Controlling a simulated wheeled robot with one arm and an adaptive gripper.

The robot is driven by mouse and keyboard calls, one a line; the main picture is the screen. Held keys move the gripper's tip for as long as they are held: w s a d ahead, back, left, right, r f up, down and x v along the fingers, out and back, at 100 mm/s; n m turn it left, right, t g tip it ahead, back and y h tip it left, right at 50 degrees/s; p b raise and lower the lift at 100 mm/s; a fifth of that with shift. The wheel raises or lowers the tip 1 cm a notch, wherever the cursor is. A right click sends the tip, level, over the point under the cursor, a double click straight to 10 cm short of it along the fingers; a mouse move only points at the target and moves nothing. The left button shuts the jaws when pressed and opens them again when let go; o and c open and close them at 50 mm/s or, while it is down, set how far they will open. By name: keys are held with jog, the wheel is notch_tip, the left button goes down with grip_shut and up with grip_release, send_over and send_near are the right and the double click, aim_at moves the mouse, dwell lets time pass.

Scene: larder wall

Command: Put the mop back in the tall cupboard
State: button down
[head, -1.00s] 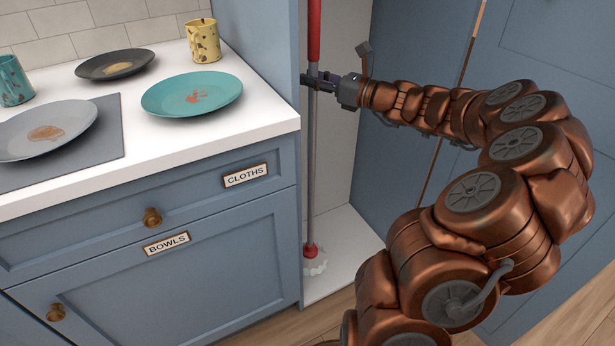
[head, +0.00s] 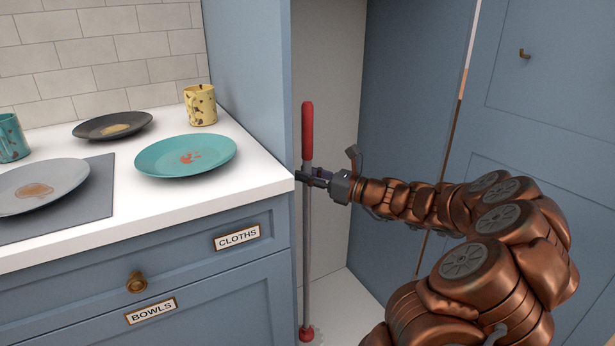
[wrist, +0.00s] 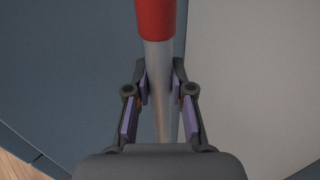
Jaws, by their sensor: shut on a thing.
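The mop (head: 307,240) has a red grip on top, a thin grey pole and a red collar at its foot. It stands upright in the opening of the tall cupboard (head: 328,120), just right of the counter's end panel. My gripper (head: 311,177) is shut on the grey pole just below the red grip. In the wrist view the mop's pole (wrist: 157,85) runs between the two fingers. The mop's lower end is at the picture's bottom edge, so whether it rests on the cupboard floor (head: 350,315) cannot be told.
A white counter (head: 240,208) stands close on the left, with a teal plate (head: 186,156), a dark plate (head: 112,126), a grey plate (head: 40,186), a yellow mug (head: 200,105) and a teal mug (head: 12,138). A blue door panel (head: 410,130) stands to the right of the opening.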

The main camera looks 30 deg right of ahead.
jog(key=c, duration=1)
grip_release()
jog(key=shift+f, duration=0.1)
jog(key=p+v, duration=0.2)
jog(key=v, duration=1)
